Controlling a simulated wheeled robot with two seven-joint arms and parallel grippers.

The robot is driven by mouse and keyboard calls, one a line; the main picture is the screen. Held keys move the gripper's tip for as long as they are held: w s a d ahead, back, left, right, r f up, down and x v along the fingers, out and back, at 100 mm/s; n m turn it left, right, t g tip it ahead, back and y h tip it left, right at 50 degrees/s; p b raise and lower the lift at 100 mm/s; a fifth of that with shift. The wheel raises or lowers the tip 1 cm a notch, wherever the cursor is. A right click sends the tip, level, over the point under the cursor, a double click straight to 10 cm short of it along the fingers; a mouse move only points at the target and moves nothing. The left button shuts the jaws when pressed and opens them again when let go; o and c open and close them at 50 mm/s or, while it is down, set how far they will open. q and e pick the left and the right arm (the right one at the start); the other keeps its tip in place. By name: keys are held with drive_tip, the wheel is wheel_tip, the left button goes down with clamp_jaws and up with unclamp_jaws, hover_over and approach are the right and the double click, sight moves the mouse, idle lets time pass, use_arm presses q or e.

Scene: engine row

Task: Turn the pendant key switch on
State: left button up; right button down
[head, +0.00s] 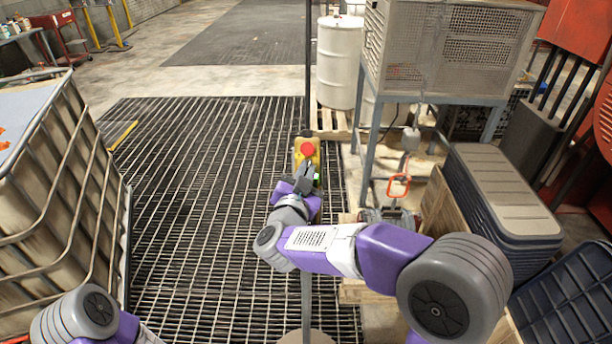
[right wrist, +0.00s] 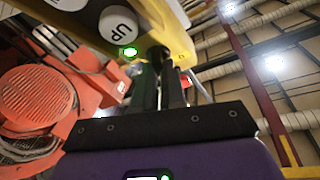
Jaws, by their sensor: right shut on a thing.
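The yellow pendant (head: 306,147) hangs over the grating in the head view, with a red button on its upper face. In the right wrist view its yellow body (right wrist: 172,22) fills the top, with a white button marked UP (right wrist: 118,25) and a lit green lamp (right wrist: 128,51). My right gripper (head: 308,172) is at the pendant's lower part. In the right wrist view its two dark fingers (right wrist: 160,72) are close together, shut on the dark key (right wrist: 157,53) under the pendant. The fingers hide most of the key, so its turn angle is unclear. My left gripper is out of view.
A caged liquid tank (head: 60,190) stands at left. A white drum (head: 339,62) and a mesh-sided unit on legs (head: 450,45) stand behind at right. Stacked grey lids (head: 500,190) and a wooden crate are at right. The floor grating (head: 200,180) left of the pendant is clear.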

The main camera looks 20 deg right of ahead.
drive_tip(key=shift+r+m, duration=0.1)
drive_tip(key=shift+m, duration=0.7)
drive_tip(key=c, duration=1.2)
unclamp_jaws()
drive_tip(key=v, duration=0.7)
drive_tip(key=shift+s+a, duration=0.2)
drive_tip(key=shift+a, duration=0.1)
